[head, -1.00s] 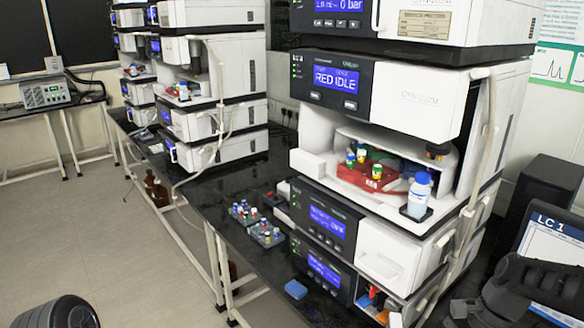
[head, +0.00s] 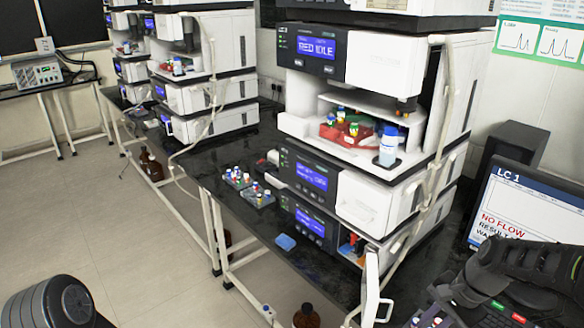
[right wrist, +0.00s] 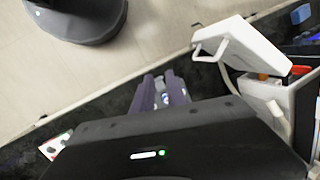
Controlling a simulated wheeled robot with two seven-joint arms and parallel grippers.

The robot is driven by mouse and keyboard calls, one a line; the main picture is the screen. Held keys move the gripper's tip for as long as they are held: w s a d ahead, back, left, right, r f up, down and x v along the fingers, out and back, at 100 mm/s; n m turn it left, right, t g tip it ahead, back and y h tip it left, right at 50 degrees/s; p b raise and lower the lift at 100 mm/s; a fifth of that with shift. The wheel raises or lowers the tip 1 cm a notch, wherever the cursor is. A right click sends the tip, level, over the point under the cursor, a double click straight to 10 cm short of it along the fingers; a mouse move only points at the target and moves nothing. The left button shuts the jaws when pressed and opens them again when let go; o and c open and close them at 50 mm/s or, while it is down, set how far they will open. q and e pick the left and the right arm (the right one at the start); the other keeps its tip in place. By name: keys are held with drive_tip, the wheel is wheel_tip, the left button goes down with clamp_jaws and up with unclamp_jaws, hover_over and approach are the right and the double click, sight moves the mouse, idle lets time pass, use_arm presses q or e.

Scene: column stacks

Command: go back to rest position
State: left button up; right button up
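My right arm (head: 525,270) enters the head view at the lower right, in front of the monitor; its fingertips are not clear there. In the right wrist view my right gripper (right wrist: 165,93) shows two purple fingers with a narrow gap between them. Something small, white and blue shows in the gap; I see no clear grip on it. A dark rounded part of my left arm (head: 62,304) shows at the lower left of the head view. My left gripper's fingers are out of view.
The column stack (head: 365,125) stands on the black bench (head: 235,245), with vial racks (head: 240,180) and a blue block (head: 286,242) in front. A white open flap (head: 373,290) sticks out near my right arm. The monitor (head: 525,205) stands at right. Floor at left is clear.

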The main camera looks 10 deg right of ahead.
drive_tip(key=w+a+f+n+t, duration=0.1)
drive_tip(key=a+f+n, duration=0.2)
drive_tip(key=a+f, duration=0.35)
drive_tip(key=w+a+f+n+t, duration=0.1)
drive_tip(key=a+f+n, duration=0.25)
drive_tip(key=f, duration=0.55)
drive_tip(key=s+a+f+n+g, duration=0.1)
drive_tip(key=s+a+f+n, duration=0.1)
drive_tip(key=s+a+f, duration=0.3)
drive_tip(key=s+a+f+n+g+y, duration=0.1)
drive_tip(key=s+a+f, duration=0.5)
drive_tip(key=s+a, duration=0.7)
drive_tip(key=shift+f+n+g, duration=0.15)
drive_tip(key=shift+n+g, duration=0.45)
drive_tip(key=shift+n, duration=0.25)
drive_tip(key=shift+d, duration=0.15)
